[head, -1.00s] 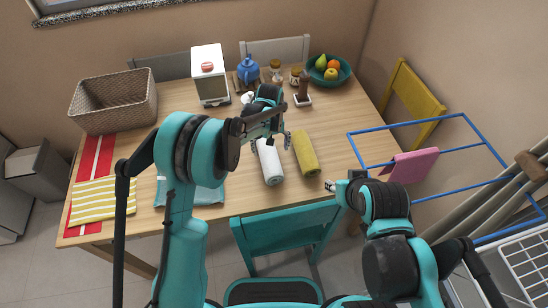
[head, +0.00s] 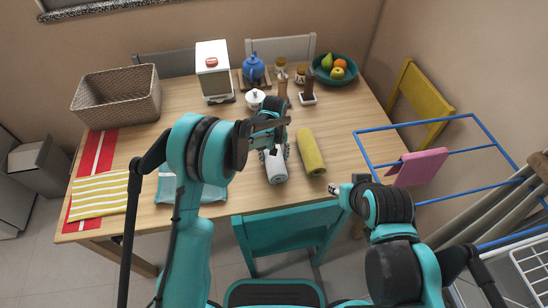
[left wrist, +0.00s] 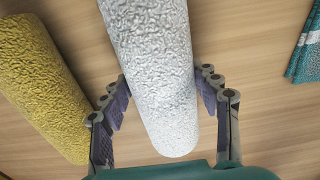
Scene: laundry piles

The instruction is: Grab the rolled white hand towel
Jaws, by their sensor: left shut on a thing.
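The rolled white hand towel (head: 276,171) lies on the table near its front edge, pointing away from me. My left gripper (head: 274,152) is over its far part, with a finger on each side. In the left wrist view the white towel (left wrist: 160,110) runs between the two fingers (left wrist: 164,84), which are shut on it. The gripper hides the towel's far end in the head view. My right gripper (head: 336,191) is beyond the table's front edge, small in view, and whether it is open is unclear.
A rolled yellow towel (head: 311,153) lies close on the right of the white one. Folded teal cloth (head: 214,190) lies to the left. A teal chair (head: 286,234) stands at the front edge. A blue drying rack (head: 372,158) is at the right.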

